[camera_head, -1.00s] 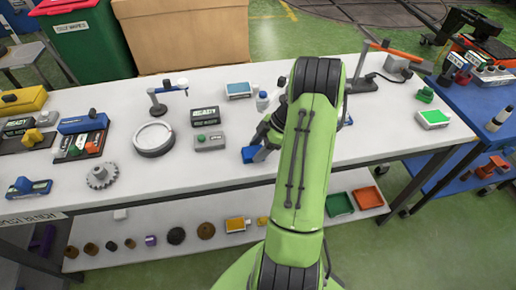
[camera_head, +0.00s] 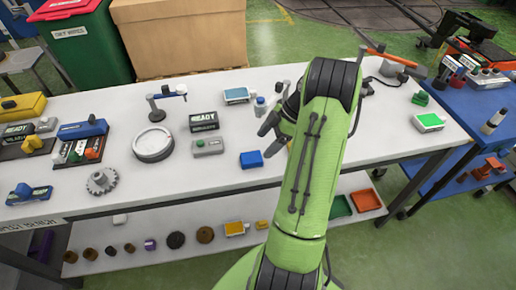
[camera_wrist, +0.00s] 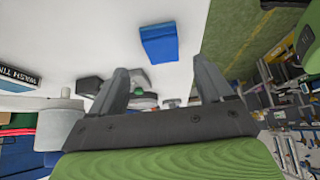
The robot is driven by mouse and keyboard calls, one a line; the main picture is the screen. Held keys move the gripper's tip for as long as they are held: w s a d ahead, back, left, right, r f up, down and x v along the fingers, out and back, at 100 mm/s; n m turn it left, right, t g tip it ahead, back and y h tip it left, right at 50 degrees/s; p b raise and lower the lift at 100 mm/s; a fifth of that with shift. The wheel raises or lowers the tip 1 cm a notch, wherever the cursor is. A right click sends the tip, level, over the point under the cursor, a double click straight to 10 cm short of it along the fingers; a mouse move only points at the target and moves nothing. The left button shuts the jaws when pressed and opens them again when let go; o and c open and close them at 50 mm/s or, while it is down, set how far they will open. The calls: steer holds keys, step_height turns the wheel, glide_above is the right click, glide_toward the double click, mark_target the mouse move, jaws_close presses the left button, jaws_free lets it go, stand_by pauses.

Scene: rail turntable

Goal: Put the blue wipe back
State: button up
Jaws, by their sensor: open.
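The blue wipe (camera_head: 251,160) is a small blue block-like pad lying flat on the white bench near its front edge. It also shows in the wrist view (camera_wrist: 159,42), ahead of and between my fingertips and apart from them. My gripper (camera_head: 268,137) is open and empty, above the bench just right of the wipe. In the wrist view both fingers of my gripper (camera_wrist: 160,85) are spread with nothing between them. A white tray with a blue inset (camera_head: 236,95) stands at the back of the bench; part of the bench behind my arm is hidden.
A grey box with a green button (camera_head: 208,147) and a READY sign (camera_head: 204,120) stand left of the wipe. A round white dial (camera_head: 153,143) is further left. A green-topped tray (camera_head: 429,122) sits at the right. The bench front around the wipe is clear.

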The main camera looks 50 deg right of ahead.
steer(key=p+v, duration=0.1)
steer(key=v, duration=0.5)
steer(key=w+a+r+m+h, duration=0.2)
steer(key=a+r, duration=0.4)
steer(key=a, duration=0.4)
steer(key=w+a+r+m+h, duration=0.1)
steer(key=w+a+r+m, duration=0.15)
steer(key=a+r, duration=0.55)
steer(key=s+a+m+t+h, duration=0.1)
steer(key=s+a+m, duration=0.5)
steer(key=s+a, duration=0.6)
steer(key=s+h, duration=0.1)
steer(key=s, duration=0.2)
steer(key=shift+s+f+m+t, duration=0.15)
steer(key=shift+f+m+t, duration=0.2)
steer(key=shift+t, duration=0.05)
steer(key=shift+a, duration=0.2)
